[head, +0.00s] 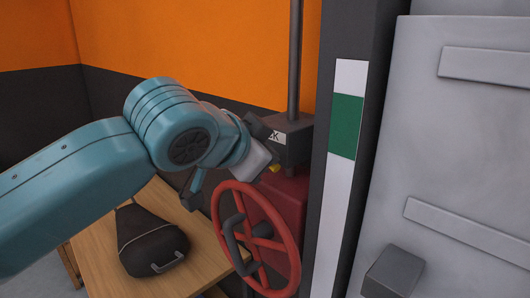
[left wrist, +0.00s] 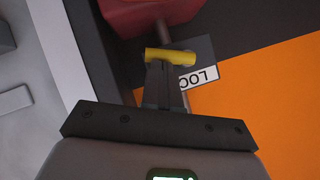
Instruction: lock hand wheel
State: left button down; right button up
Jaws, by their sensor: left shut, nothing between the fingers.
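The red hand wheel (head: 225,205) has spokes and a dark crank handle, and stands in front of a red housing (head: 291,190). A small yellow piece (head: 274,168) shows beside the housing. In the left wrist view the yellow piece (left wrist: 182,57) is a short bar just beyond my fingertips, next to a dark plate with a white label (left wrist: 198,77) reading "LOC", cut off by my fingers. My left gripper (left wrist: 163,68) is shut with nothing in it, at or very near the yellow bar. I cannot tell whether they touch. My right gripper is not in view.
A wooden table (head: 100,255) with a dark bag (head: 153,245) stands at lower left. A dark post with a white and green strip (head: 345,125) and a grey panelled body (head: 465,140) close off the right side. A thin vertical pole (head: 294,60) rises above the housing.

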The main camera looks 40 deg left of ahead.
pick_arm(q)
jog(key=shift+d+f+m+y+b, duration=0.5)
jog(key=shift+f+m+y+b, duration=0.1)
jog(key=shift+f+y+b, duration=0.15)
jog(key=f+m+t+y+b, duration=0.1)
jog(key=m+b, duration=0.1)
jog(key=b, duration=0.1)
jog(key=a+f+m+t+y+b, duration=0.1)
jog(key=y+b, duration=0.1)
jog(key=b, duration=0.2)
jog(key=f+m+t+y+b, duration=0.1)
jog(key=m+b, duration=0.1)
jog(key=b, duration=0.1)
jog(key=shift+a+f+m, duration=0.15)
jog(key=shift+m, duration=0.15)
jog(key=b, duration=0.1)
jog(key=m+t+y+b, duration=0.1)
jog(key=shift+w+a+f+m+b, duration=0.1)
jog(key=shift+a+f+m+b, duration=0.05)
jog(key=shift+a+m+b, duration=0.15)
jog(key=shift+b, duration=0.3)
